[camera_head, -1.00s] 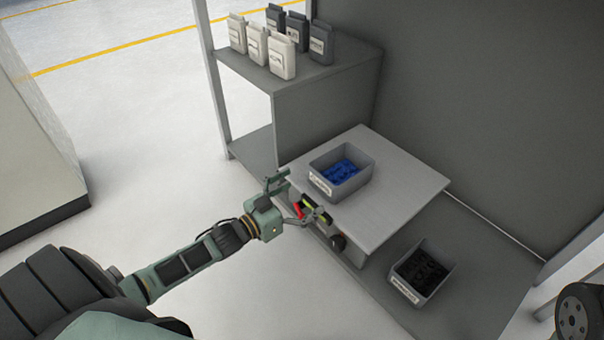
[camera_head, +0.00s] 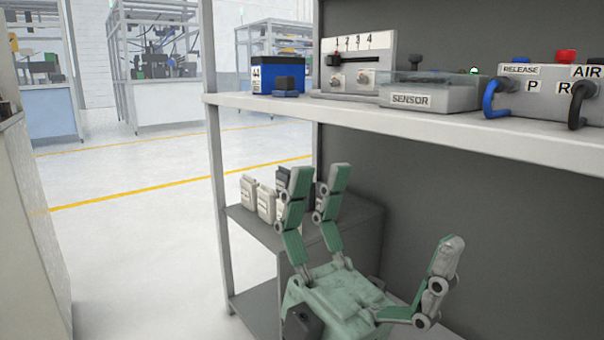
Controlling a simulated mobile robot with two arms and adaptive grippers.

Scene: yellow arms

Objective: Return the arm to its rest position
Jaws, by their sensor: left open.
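My left gripper (camera_head: 382,218) is close to the camera at the lower middle of the head view. It is green with grey joints and has three fingers. The fingers point up and are spread apart, with nothing between them. Its palm is at the bottom of the view, and the rest of the left arm is out of sight. The gripper appears in front of the lower shelf and the dark back panel. My right gripper is not in view.
A white upper shelf (camera_head: 440,120) bears a blue box (camera_head: 280,77), a numbered panel (camera_head: 358,62), a sensor unit (camera_head: 430,95) and an air unit (camera_head: 548,92). White and dark containers (camera_head: 266,203) stand on a grey lower shelf (camera_head: 262,230). Open floor (camera_head: 130,230) lies left.

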